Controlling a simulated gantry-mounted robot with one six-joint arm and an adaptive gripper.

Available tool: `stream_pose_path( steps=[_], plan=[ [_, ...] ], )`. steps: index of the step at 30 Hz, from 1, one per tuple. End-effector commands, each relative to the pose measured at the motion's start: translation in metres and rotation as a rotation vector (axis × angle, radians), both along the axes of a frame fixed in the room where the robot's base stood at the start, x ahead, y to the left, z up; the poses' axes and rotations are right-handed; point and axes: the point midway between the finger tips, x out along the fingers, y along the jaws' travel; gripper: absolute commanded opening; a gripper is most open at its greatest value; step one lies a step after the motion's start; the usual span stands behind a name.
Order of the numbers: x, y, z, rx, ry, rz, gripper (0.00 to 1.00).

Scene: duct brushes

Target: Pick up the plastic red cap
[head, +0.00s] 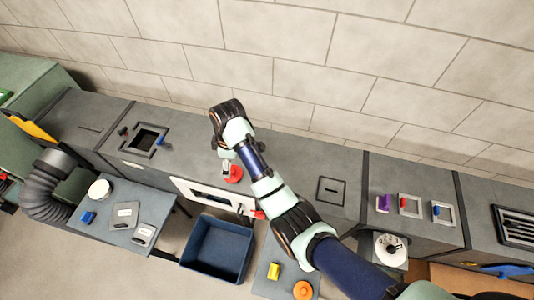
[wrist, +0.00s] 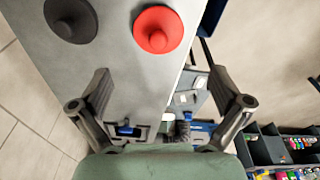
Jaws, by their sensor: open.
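The red cap (head: 233,174) is a round disc with a raised knob in its middle. It lies on the grey counter below and beside my gripper (head: 227,160) in the head view, partly covered by it. In the wrist view the red cap (wrist: 158,32) is near the top centre, beyond my open fingers (wrist: 161,82). The fingers are wide apart with nothing between them. They look apart from the cap.
A dark grey cap (wrist: 70,18) of like shape lies beside the red one. A square opening (head: 147,139) is in the counter to the left. A blue bin (head: 217,248) stands in front, and an orange disc (head: 303,290) lies on a small table. A tiled wall (head: 300,65) rises behind.

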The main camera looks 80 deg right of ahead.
Motion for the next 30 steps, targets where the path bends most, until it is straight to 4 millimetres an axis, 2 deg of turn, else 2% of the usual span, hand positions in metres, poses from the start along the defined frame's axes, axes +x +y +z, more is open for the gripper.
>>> stream_pose_path(
  steps=[1,5,12,16,24,30],
  plan=[
    [-0.004,-0.003,0.005,0.011,0.007,0.002,1.00],
    [-0.007,-0.005,0.001,0.018,0.014,0.004,1.00],
    [-0.004,-0.004,-0.024,0.016,0.013,0.004,1.00],
    [-0.003,-0.004,-0.030,0.015,0.012,0.003,1.00],
    [0.003,-0.002,-0.073,0.014,0.012,0.003,1.00],
    [0.004,-0.002,-0.077,0.013,0.011,0.003,1.00]
  ],
)
